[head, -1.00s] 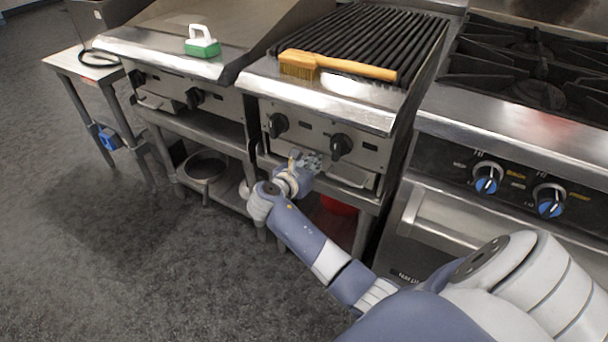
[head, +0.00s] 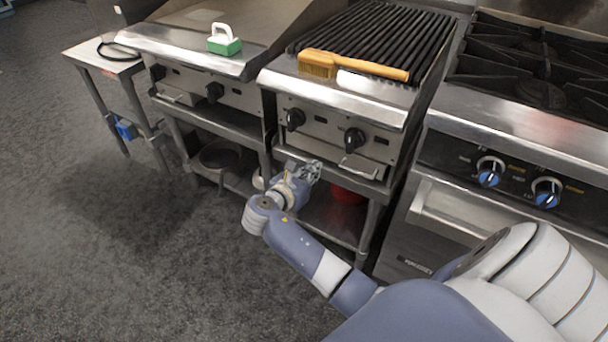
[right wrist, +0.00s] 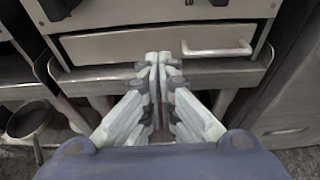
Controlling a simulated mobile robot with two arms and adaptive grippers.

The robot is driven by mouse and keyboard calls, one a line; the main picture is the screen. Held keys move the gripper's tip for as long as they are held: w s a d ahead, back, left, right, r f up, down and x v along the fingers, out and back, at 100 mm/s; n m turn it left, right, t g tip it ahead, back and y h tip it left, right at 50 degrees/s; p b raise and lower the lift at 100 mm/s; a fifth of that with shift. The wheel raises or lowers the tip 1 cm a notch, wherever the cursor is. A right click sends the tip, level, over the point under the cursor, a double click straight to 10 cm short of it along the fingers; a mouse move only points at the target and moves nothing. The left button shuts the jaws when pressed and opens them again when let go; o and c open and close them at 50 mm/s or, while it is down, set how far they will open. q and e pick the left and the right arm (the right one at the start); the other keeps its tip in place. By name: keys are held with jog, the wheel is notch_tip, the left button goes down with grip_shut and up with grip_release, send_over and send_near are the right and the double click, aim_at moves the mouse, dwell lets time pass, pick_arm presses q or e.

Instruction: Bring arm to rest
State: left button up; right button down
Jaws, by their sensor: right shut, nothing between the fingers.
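My right gripper (head: 312,171) is in front of the charbroiler, just below its control panel, near the drip drawer. In the right wrist view the gripper (right wrist: 158,60) has its fingers together, with nothing between them. The drip drawer (right wrist: 150,45) with its bar handle lies just beyond the fingertips and looks shut. My right arm reaches in from the lower right of the head view. My left gripper does not show.
A wooden-handled brush (head: 360,67) lies across the front of the grill (head: 385,35). A green scrubber with a white handle (head: 223,42) sits on the griddle edge. A pan (head: 218,156) and a red bowl (head: 347,195) are on the lower shelf. Open floor lies at left.

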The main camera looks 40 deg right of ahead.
jog(key=v, duration=0.4)
jog(key=s+a+f+m+y, duration=0.2)
jog(key=s+f, duration=0.1)
jog(key=f, duration=0.5)
jog(key=s+a+f+m+g+y, duration=0.1)
jog(key=s+a+f+m+y, duration=0.15)
jog(key=f, duration=0.55)
jog(key=s+a+f+m+y, duration=0.2)
jog(key=s+f, duration=0.2)
jog(key=f, duration=0.3)
jog(key=s+a+f+m+g+y, duration=0.2)
jog(key=s+a+f+m+y, duration=0.35)
jog(key=s+f, duration=0.55)
jog(key=s+a+f+m+y, duration=0.1)
jog(key=s+a+f+m, duration=0.3)
jog(key=s+m, duration=0.5)
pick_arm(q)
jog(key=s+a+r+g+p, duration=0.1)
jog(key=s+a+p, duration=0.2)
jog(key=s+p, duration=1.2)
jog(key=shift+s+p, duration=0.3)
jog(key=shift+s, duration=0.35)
pick_arm(e)
jog(key=s+d+r, duration=0.1)
jog(key=s, duration=0.6)
jog(key=s+d+r+g, duration=0.1)
jog(key=s+r, duration=0.1)
jog(key=s, duration=0.6)
jog(key=shift+d+n+g, duration=0.3)
jog(key=shift+n, duration=0.1)
